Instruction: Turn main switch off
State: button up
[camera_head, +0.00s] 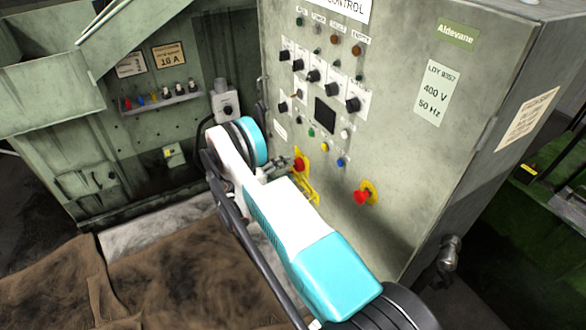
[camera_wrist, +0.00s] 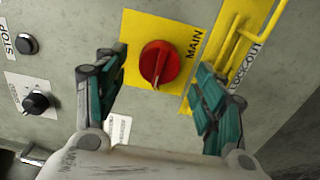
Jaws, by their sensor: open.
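The main switch (camera_wrist: 160,64) is a red round knob on a yellow plate (camera_wrist: 140,25) marked MAIN, in the middle of the wrist view. In the head view the red knob (camera_head: 299,165) shows on the grey-green control cabinet (camera_head: 420,130), just beyond my gripper. My gripper (camera_wrist: 165,95) is open, one teal-padded finger on each side of the knob, with a visible gap on both sides. It holds nothing. In the head view my gripper (camera_head: 282,168) is small and partly hidden by my arm.
A yellow lockout bracket (camera_wrist: 235,40) stands right of the knob, close to the right finger. A black knob (camera_wrist: 37,103) and a black stop button (camera_wrist: 27,44) lie left. A red emergency button (camera_head: 362,196) sits lower right on the cabinet. Brown cloth (camera_head: 150,280) lies below.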

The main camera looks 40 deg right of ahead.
jog(key=v, duration=0.8)
jog(key=shift+a, duration=0.15)
jog(key=w+r+n+t+y, duration=0.1)
jog(key=w+r+t+y, duration=0.1)
jog(key=r, duration=0.5)
jog(key=w+r+n+t+y, duration=0.1)
jog(key=w+r, duration=0.2)
jog(key=r, duration=0.3)
jog(key=s+a+r+n+t+y, duration=0.1)
jog(key=s+a+r+t+y, duration=0.15)
jog(key=r, duration=0.35)
jog(key=s+a+r+t+y, duration=0.1)
jog(key=s+a+r+y, duration=0.15)
jog(key=r, duration=0.35)
jog(key=s+a+r+t+y, duration=0.2)
jog(key=s+a+r+y, duration=0.1)
jog(key=s+a, duration=0.7)
jog(key=s+a+r+t+y, duration=0.3)
jog(key=s+a+y, duration=0.3)
jog(key=s+a, duration=0.4)
jog(key=s+r, duration=0.1)
jog(key=s, duration=0.5)
jog(key=shift+a, duration=0.2)
jog(key=shift+r, duration=0.15)
jog(key=shift+c, duration=0.6)
